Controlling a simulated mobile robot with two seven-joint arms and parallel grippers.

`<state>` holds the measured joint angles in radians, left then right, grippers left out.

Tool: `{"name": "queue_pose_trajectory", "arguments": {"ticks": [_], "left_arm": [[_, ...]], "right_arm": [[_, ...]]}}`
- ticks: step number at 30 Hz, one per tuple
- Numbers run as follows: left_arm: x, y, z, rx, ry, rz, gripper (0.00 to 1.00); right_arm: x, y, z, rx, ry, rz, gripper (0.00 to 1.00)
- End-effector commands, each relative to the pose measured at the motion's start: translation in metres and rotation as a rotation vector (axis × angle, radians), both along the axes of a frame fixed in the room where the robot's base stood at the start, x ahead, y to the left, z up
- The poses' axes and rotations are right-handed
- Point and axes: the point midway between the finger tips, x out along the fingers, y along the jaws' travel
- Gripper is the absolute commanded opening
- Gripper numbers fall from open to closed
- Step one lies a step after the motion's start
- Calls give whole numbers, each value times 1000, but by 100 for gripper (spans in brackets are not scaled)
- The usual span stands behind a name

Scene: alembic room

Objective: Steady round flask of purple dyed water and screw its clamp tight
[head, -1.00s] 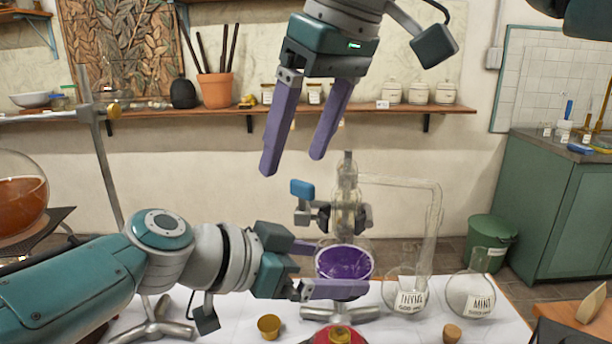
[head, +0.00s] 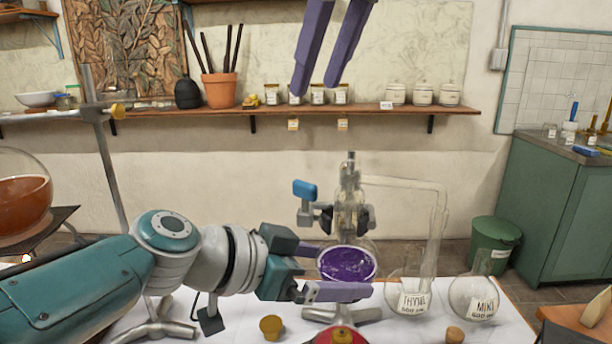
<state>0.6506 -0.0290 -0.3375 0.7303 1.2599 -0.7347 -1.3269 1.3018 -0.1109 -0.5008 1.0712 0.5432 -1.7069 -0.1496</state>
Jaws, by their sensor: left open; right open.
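The round flask of purple dyed water (head: 347,263) stands at the middle of the table, its neck rising into a clamp (head: 325,216). The clamp's blue screw handle (head: 304,190) sticks out to the left. My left gripper (head: 338,272) is open at the flask, with one purple finger in front of the bowl and the other at its left, partly hidden behind. Whether the fingers touch the glass I cannot tell. My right gripper (head: 318,90) is open and empty, high above the flask and in front of the shelf; only its fingers show.
Flasks labelled thyme (head: 411,296) and mint (head: 474,296) stand right of the purple flask. A flask of orange liquid (head: 22,192) is at far left beside a metal stand (head: 105,165). A small brass cup (head: 271,327) and a cork (head: 454,335) are in front. A glass tube (head: 438,235) runs down at right.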

Motion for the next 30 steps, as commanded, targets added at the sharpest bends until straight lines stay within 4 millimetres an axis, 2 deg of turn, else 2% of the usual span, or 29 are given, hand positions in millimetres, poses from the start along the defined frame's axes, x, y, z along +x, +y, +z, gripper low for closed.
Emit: {"name": "queue_pose_trajectory", "arguments": {"ticks": [1, 2, 3, 5, 6, 8, 9, 11, 12, 14, 15, 18, 20, 23, 26, 29, 30], "left_arm": [[-5, -1, -15, 27, 8, 0, 100], [-5, -1, -15, 27, 8, 0, 100], [-5, -1, -15, 27, 8, 0, 100], [-5, -1, -15, 27, 8, 0, 100], [-5, -1, -15, 27, 8, 0, 100], [-5, -1, -15, 27, 8, 0, 100], [-5, -1, -15, 27, 8, 0, 100], [-5, -1, -15, 27, 8, 0, 100], [-5, -1, -15, 27, 8, 0, 100], [-5, -1, -15, 27, 9, -1, 100], [-5, -1, -14, 25, 9, 0, 100], [-4, -1, -13, 24, 8, 0, 100], [-4, -1, -12, 22, 6, 1, 100], [-3, 0, -10, 20, 5, 2, 100], [-2, 0, -8, 19, 4, 3, 100], [-2, 1, -7, 18, 3, 4, 100], [-2, 1, -7, 18, 3, 4, 100]], "right_arm": [[22, -6, 9, -9, -111, -41, 45], [36, -10, 18, -16, -189, -65, 45], [54, -16, 34, -29, -304, -93, 45], [80, -24, 63, -54, -491, -123, 45], [93, -29, 85, -75, -617, -133, 45], [108, -34, 121, -113, -808, -133, 45], [114, -34, 146, -139, -934, -122, 45], [117, -32, 182, -186, -1118, -87, 45], [115, -28, 205, -221, -1240, -53, 45], [108, -17, 237, -276, -1418, 17, 45], [100, -7, 255, -316, -1529, 76, 45], [73, 25, 286, -427, -1784, 267, 45], [54, 49, 293, -497, -1916, 412, 45], [22, 87, 285, -622, -2085, 704, 45], [-6, 119, 252, -749, -2178, 1051, 45], [-24, 135, 200, -871, -2171, 1440, 45], [-29, 136, 176, -916, -2135, 1605, 45]]}}
